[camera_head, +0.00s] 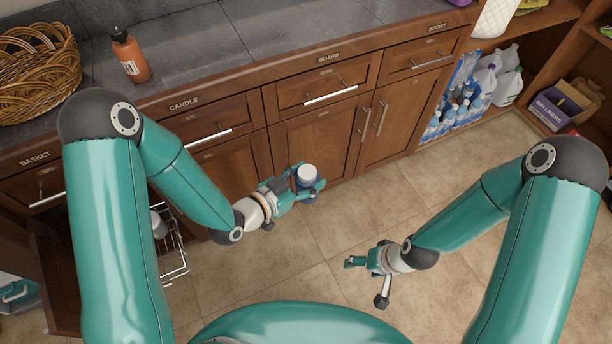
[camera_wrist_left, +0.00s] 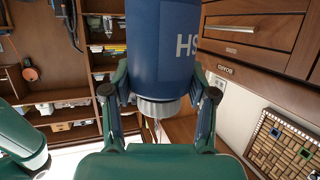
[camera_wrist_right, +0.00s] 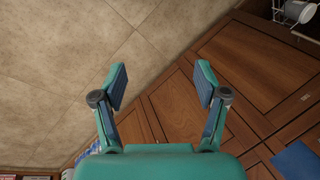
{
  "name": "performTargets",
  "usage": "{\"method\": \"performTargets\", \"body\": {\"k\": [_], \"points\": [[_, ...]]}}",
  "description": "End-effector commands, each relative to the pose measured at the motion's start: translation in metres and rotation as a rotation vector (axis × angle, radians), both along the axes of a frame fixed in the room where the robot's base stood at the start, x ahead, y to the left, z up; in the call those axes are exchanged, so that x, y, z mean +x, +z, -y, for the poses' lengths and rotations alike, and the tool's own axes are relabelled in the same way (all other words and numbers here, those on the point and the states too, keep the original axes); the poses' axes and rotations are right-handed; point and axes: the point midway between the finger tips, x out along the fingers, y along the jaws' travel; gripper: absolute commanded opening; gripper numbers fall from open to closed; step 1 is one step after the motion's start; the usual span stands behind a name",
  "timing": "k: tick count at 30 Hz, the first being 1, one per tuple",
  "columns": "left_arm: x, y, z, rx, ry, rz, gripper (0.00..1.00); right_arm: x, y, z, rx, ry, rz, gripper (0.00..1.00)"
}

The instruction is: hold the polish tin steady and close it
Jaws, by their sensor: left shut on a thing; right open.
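The polish tin (camera_head: 306,189) is blue with a pale round cap (camera_head: 307,174) on top. My left gripper (camera_head: 303,184) is shut around the tin's body and holds it above the floor in front of the lower cupboard doors. In the left wrist view the tin (camera_wrist_left: 165,45) shows part of white lettering, and its ridged grey cap (camera_wrist_left: 158,106) points down the picture. I cannot tell how tightly the cap sits. My right gripper (camera_head: 364,281) is open and empty, lower and to the right of the tin. Its two fingers stand apart in the right wrist view (camera_wrist_right: 161,84).
Wooden drawers with bar handles (camera_head: 331,95) and cupboard doors (camera_head: 383,130) stand just behind the tin. A wire rack (camera_head: 174,245) stands out at the left. An orange bottle (camera_head: 130,55) and wicker basket (camera_head: 38,75) are on the counter. Tiled floor (camera_head: 310,265) is clear.

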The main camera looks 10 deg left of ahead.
Motion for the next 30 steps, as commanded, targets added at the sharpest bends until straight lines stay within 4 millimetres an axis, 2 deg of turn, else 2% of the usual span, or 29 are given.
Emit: {"method": "performTargets", "body": {"k": [1,3,6,15,18,20,23,27,30], "points": [[0.0,0.0,0.0,-0.001,0.0,0.001,0.0,-0.012,-0.003,0.003,0.0,-0.024,-0.02,0.73],[0.0,0.0,0.0,-0.001,0.0,0.001,0.0,-0.023,-0.005,0.004,-0.001,-0.048,-0.034,0.73],[0.0,0.0,0.0,-0.001,0.0,0.001,0.0,-0.029,-0.007,0.004,-0.002,-0.061,-0.041,0.73],[0.001,0.001,-0.001,-0.001,0.003,0.002,0.0,-0.028,-0.007,0.005,-0.002,-0.06,-0.04,0.73],[0.006,0.003,-0.008,0.0,0.041,0.002,0.0,-0.028,-0.007,0.005,-0.002,-0.06,-0.04,0.73],[0.013,0.006,-0.019,0.0,0.095,0.001,0.0,-0.028,-0.006,0.005,-0.002,-0.059,-0.04,0.73],[0.029,0.013,-0.047,0.001,0.233,0.001,0.0,-0.028,-0.007,0.005,-0.002,-0.059,-0.04,0.73],[0.046,0.026,-0.098,0.0,0.462,0.0,0.0,-0.028,-0.007,0.005,-0.002,-0.059,-0.04,0.73],[0.051,0.033,-0.128,-0.001,0.594,0.002,0.0,-0.028,-0.007,0.005,-0.002,-0.059,-0.04,0.73]]}}
